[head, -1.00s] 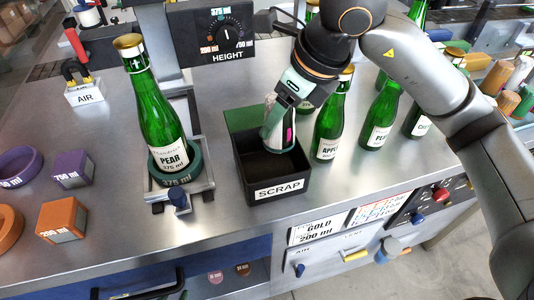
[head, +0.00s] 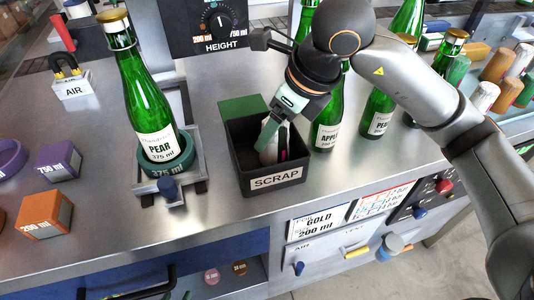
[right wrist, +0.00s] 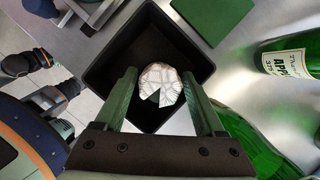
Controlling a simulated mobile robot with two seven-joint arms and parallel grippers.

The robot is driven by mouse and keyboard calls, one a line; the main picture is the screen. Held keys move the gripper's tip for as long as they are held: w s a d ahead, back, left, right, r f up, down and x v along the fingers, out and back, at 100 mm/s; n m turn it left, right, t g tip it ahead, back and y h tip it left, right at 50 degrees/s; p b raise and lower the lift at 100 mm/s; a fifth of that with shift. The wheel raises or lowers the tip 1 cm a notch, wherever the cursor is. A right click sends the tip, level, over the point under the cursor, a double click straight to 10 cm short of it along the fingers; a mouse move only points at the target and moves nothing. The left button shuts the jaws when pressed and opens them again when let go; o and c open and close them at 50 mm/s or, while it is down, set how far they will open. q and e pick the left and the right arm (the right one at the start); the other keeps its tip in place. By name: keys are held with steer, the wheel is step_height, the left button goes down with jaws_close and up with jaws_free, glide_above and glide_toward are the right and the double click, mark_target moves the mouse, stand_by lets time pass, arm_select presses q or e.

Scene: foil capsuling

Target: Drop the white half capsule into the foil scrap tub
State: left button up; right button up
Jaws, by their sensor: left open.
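The white half capsule (right wrist: 160,82) shows in the right wrist view as a crinkled, pale round piece with a dark notch, between the green fingertips of my right gripper (right wrist: 160,76). The fingers appear to touch its sides. In the head view my right gripper (head: 270,143) points down inside the black foil scrap tub (head: 277,179), labelled SCRAP. The tub's walls also surround the capsule in the right wrist view. The fingers partly hide the capsule in the head view.
A green block (head: 243,107) adjoins the tub's back. The APPLE bottle (head: 326,125) stands close to its right, with more bottles beyond. A PEAR bottle (head: 146,105) stands in a teal ring on the fixture to the left.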

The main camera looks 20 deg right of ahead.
steer(key=o, duration=0.4)
steer(key=shift+c, duration=0.2)
steer(key=shift+r, duration=0.1)
steer(key=v, duration=1.2)
steer(key=shift+s+d+r, duration=0.1)
steer(key=shift+s, duration=0.05)
